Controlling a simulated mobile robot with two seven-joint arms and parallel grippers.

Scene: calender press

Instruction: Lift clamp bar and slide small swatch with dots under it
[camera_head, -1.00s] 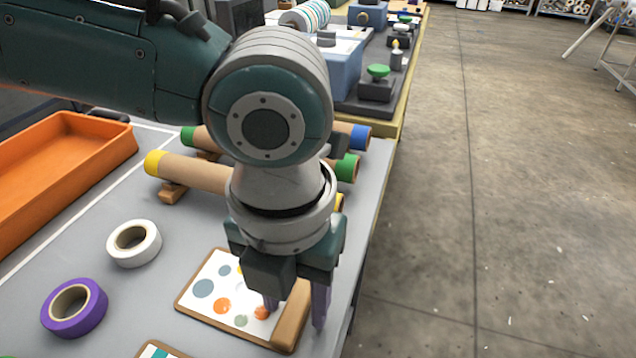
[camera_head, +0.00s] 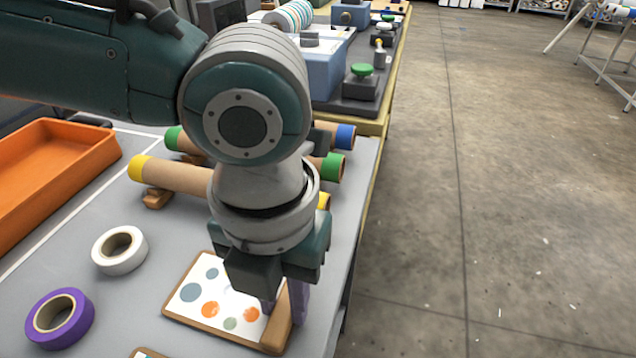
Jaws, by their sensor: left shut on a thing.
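The small swatch with dots (camera_head: 205,290) lies flat on the grey table at the lower middle. It is a white sheet with orange, blue and green dots on a brown backing, with a wooden strip (camera_head: 278,335) along its right edge. My left gripper (camera_head: 284,304) points down over this edge. Its pale purple fingers stand on either side of the wooden strip and are shut on it. The gripper body hides the swatch's far right corner. My right gripper is not in view.
A white tape roll (camera_head: 138,257) and a purple tape roll (camera_head: 80,325) lie left of the swatch. An orange tray (camera_head: 60,190) is at the far left. Tubes with coloured ends (camera_head: 180,177) lie behind. Another board's corner (camera_head: 148,353) shows at the bottom edge. Open floor lies right.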

